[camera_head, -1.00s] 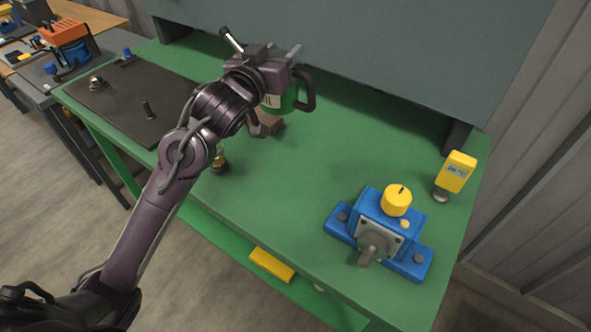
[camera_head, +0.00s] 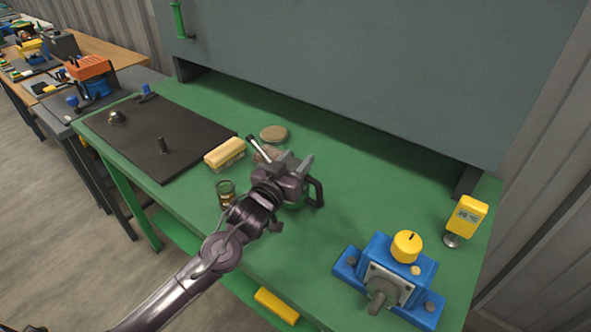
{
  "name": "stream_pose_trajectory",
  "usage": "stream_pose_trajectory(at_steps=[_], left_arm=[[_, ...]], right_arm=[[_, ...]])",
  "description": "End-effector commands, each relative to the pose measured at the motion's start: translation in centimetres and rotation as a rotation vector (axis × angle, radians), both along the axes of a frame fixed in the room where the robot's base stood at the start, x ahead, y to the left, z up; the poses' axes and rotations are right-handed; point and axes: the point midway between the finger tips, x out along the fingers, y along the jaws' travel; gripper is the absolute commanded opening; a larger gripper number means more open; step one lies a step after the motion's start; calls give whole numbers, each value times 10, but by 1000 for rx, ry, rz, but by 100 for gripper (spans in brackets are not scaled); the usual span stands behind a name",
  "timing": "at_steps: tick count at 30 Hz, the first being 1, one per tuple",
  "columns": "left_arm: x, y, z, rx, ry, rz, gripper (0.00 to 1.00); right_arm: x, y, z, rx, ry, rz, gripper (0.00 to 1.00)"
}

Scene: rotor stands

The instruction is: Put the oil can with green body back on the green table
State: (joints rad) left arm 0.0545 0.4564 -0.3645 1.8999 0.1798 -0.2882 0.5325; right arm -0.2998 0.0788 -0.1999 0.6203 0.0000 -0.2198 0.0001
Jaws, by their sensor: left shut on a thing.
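My left gripper (camera_head: 291,178) is shut on the oil can (camera_head: 318,192), over the middle of the green table (camera_head: 400,185). The can's black handle shows to the right of the gripper and its thin spout points up to the left. The green body is almost wholly hidden behind the gripper. The can is low, close to the table top. I cannot tell whether its base touches the table. My right gripper is not in view.
A small jar (camera_head: 227,192), a yellow block-like thing (camera_head: 225,153) and a round disc (camera_head: 273,134) lie near the can. A dark mat (camera_head: 150,125) is at left. A blue device (camera_head: 395,275) and yellow gauge (camera_head: 466,218) stand at right. The table between is clear.

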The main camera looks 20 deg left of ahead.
Motion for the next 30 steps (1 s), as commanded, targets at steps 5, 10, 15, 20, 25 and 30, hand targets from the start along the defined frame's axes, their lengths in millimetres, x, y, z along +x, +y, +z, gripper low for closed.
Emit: stream_pose_trajectory(at_steps=[5, 10, 15, 20, 25, 30], left_arm=[[0, 0, -25, 0, 0, 1, 0], [0, 0, -29, 0, -2, 0, 0], [0, 0, -30, -1, -2, 0, 0], [0, 0, -33, 0, 2, 0, 51], [0, 0, -33, 0, 2, 0, 64], [0, 0, -32, 0, 2, 0, 64]], right_arm=[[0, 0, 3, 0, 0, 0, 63], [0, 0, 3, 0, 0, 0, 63], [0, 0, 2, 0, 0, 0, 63], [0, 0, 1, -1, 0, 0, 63], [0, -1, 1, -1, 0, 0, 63], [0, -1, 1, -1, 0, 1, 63]])
